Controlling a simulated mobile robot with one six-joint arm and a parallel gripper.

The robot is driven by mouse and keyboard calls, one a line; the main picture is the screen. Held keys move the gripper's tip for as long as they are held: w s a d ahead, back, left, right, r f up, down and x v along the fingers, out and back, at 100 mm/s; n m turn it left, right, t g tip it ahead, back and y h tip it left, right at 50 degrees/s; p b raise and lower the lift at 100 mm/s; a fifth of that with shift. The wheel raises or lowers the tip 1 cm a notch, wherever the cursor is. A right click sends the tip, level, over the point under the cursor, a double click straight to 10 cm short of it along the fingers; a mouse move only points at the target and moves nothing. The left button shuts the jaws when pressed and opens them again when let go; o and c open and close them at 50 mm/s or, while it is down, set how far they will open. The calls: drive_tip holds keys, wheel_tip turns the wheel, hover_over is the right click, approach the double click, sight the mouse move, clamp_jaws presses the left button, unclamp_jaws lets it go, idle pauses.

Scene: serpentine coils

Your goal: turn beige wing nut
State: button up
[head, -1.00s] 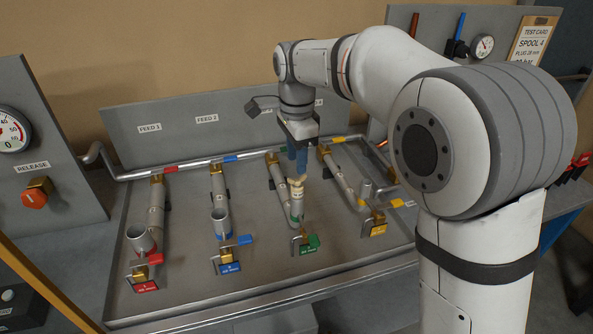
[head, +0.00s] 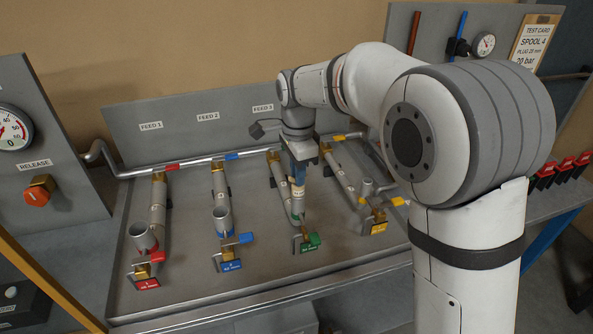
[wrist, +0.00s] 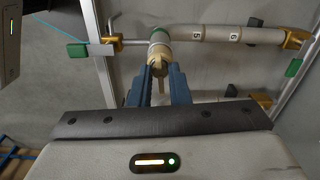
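The beige wing nut (wrist: 160,51) is on the upper end of the green-marked pipe in the third feed.
A green-handled valve (head: 308,242) is just below the pipe's end. Blue (head: 230,250), red (head: 148,268) and yellow (head: 375,220) valves stand in the neighbouring feeds. A pressure gauge (head: 12,130) and an orange release knob (head: 37,196) are at the left. The front of the tray is bare.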

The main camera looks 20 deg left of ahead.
clamp_jaws()
drive_tip(key=shift+a, duration=0.2)
drive_tip(key=shift+d, duration=0.25)
